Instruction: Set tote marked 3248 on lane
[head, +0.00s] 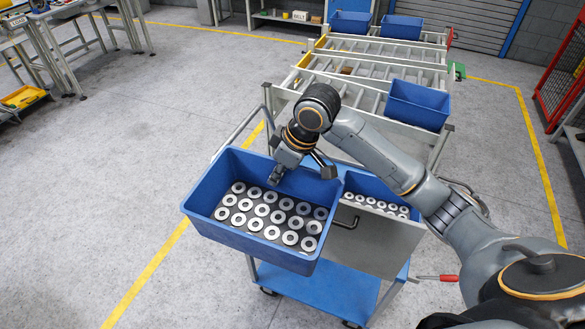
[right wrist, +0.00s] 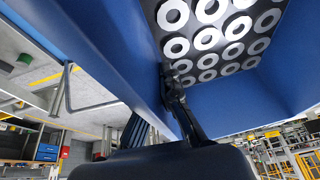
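A large blue tote (head: 222,213) holds several grey-white rings on a dark insert. It juts out past the left side of a cart and looks raised above it. My right gripper (head: 298,176) is at the tote's far wall and appears shut on its rim. In the right wrist view, the gripper (right wrist: 172,85) lies against the tote's blue wall (right wrist: 110,50), with rings beyond. No number is readable on the tote. The roller lanes (head: 368,71) stand behind the cart. My left gripper is not in view.
A second blue tote (head: 352,183) with smaller rings sits on the cart (head: 375,248). Blue totes stand on the lanes at front right (head: 418,103), back left (head: 350,22) and back right (head: 401,27). Several rollers between them are bare. Open floor lies left of the cart.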

